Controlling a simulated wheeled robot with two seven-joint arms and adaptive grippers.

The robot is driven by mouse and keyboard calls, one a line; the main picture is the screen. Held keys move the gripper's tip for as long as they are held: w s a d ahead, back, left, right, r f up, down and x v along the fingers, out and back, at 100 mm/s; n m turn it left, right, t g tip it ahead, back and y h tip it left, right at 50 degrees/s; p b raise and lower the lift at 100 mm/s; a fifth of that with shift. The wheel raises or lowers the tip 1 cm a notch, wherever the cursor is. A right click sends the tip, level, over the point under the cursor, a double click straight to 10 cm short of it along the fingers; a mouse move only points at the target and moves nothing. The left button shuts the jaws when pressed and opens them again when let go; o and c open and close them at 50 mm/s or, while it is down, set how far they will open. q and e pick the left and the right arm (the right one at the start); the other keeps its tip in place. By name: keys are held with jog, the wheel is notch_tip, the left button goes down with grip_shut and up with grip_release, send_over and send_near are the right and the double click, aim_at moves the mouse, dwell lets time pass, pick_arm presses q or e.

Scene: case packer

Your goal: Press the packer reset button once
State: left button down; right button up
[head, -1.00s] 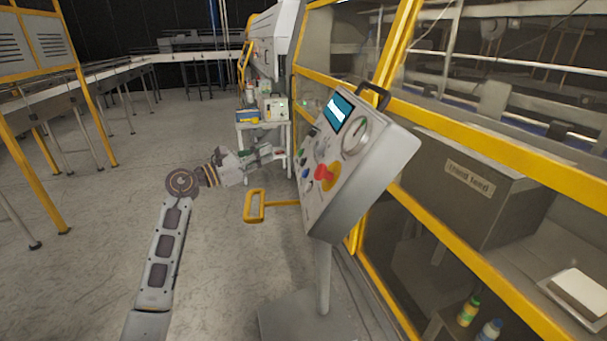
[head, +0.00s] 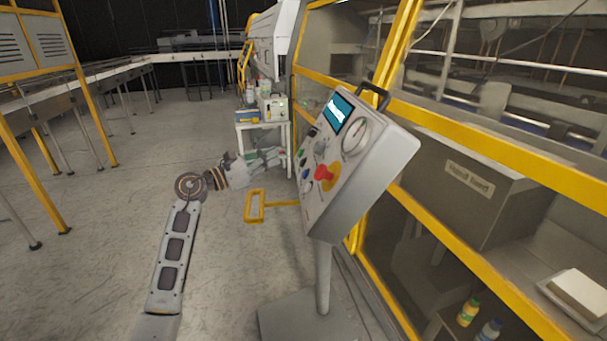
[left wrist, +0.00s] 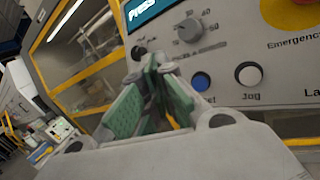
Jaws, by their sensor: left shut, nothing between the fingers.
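The control panel (head: 352,195) is a tilted grey box on a post. Its blue button (left wrist: 202,82), with a label partly hidden and ending in "et", sits just right of my left gripper's fingertips (left wrist: 158,62) in the left wrist view. The blue button shows small in the head view (head: 306,173). My left gripper (head: 281,155) is shut and empty, just left of the panel face in the head view. I cannot tell the exact gap; no contact with the button shows. My right gripper is not in view.
A white button (left wrist: 249,74) labelled "Jog" is right of the blue one. A red emergency button (head: 325,174) on yellow and a dial (head: 355,139) are also on the panel. A yellow handle frame (head: 255,206) stands below my gripper. A small white cart (head: 262,129) stands behind.

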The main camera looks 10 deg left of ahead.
pick_arm(q)
jog(key=w+d+f, duration=0.2)
jog(key=d+f, duration=0.1)
jog(key=d, duration=0.2)
jog(key=shift+d+f+b, duration=0.2)
jog(key=shift+d+b, duration=0.05)
jog(key=shift+b, duration=0.2)
jog(key=shift+w+d+f+b, duration=0.15)
jog(key=shift+d+f+b, duration=0.25)
jog(key=shift+d, duration=0.25)
dwell(2.7)
jog(key=shift+a+r, duration=0.1)
jog(key=shift+a, duration=0.05)
dwell(0.3)
jog(key=shift+s+a+r, duration=0.2)
jog(key=shift+a+r, duration=0.1)
jog(key=shift+a, duration=0.2)
jog(key=shift+a+r, duration=0.1)
jog(key=shift+s+a+r, duration=0.25)
jog(key=shift+a+r, duration=0.15)
jog(key=shift+a, duration=0.25)
jog(key=shift+s+a+r, duration=0.25)
jog(key=shift+a+r, duration=0.15)
jog(key=shift+a, duration=0.25)
jog(key=shift+s+a+r, duration=0.25)
jog(key=shift+a+r, duration=0.15)
jog(key=shift+a, duration=0.25)
